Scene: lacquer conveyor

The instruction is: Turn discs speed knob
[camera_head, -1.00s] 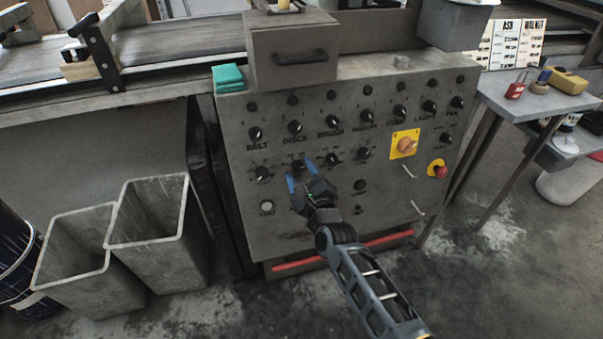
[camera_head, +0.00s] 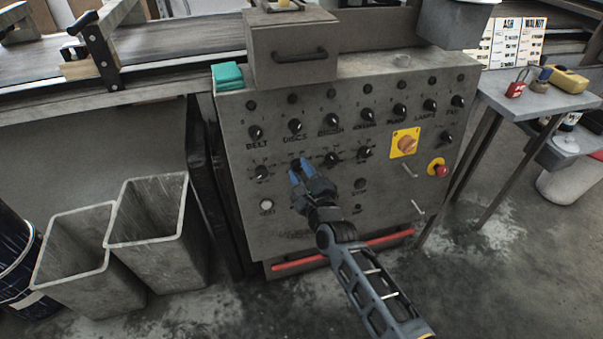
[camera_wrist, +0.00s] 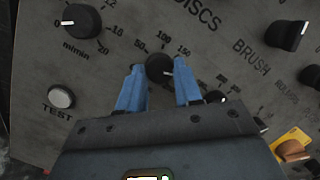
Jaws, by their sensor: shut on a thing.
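The discs speed knob (camera_wrist: 158,67) is a round black knob with a white pointer mark, below the DISCS lettering in the wrist view. Its scale shows 50, 100 and 150 around the top, and the white mark points right and slightly down. My gripper (camera_wrist: 160,88) has one blue finger on each side of the knob and is shut on it. In the head view my gripper (camera_head: 302,168) reaches up to the lower knob row on the grey control panel (camera_head: 240,205), and its fingers mostly cover the knob.
The belt speed knob (camera_wrist: 83,21) and white TEST button (camera_wrist: 61,96) lie to the left. Other speed knobs lie to the right, with a yellow-backed rotary switch (camera_head: 405,144) and red emergency button (camera_head: 441,171). Grey bins (camera_head: 160,240) stand on the floor at left.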

